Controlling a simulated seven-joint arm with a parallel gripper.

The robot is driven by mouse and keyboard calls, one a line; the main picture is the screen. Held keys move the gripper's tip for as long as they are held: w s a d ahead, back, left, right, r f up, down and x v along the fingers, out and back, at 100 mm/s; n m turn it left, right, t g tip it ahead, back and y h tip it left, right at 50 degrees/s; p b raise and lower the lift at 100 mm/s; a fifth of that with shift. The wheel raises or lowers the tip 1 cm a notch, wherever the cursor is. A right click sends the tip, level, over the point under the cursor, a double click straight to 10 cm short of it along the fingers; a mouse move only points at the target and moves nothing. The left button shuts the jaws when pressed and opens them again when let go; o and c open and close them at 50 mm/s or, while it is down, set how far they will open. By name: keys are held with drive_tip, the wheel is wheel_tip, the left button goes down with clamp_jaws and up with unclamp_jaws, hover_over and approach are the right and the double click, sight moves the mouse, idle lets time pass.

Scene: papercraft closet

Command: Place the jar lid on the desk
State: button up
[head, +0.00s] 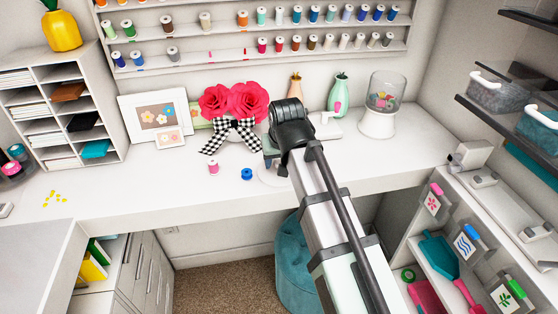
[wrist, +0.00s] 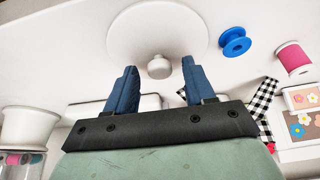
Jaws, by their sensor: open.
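The jar lid (wrist: 150,28) is a white disc with a small round knob (wrist: 159,66). In the wrist view it lies at the top middle, and its knob shows in line with the gap between the fingers. In the head view the lid (head: 270,180) lies on the white desk (head: 160,192), partly hidden by my arm. My gripper (wrist: 157,68) has two blue fingers spread apart, with nothing clasped between them. In the head view my gripper (head: 271,158) is just above the lid and mostly hidden behind its wrist.
A blue spool (head: 246,174) and a pink spool (head: 213,167) stand left of the lid. Behind are red roses (head: 233,103) with a checked bow, a green vase (head: 339,95) and a glass jar (head: 386,88) on a white base. The desk's front left is mostly clear.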

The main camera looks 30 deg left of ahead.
drive_tip(key=v, duration=1.1)
drive_tip(key=shift+r, duration=0.3)
drive_tip(key=shift+s, duration=0.1)
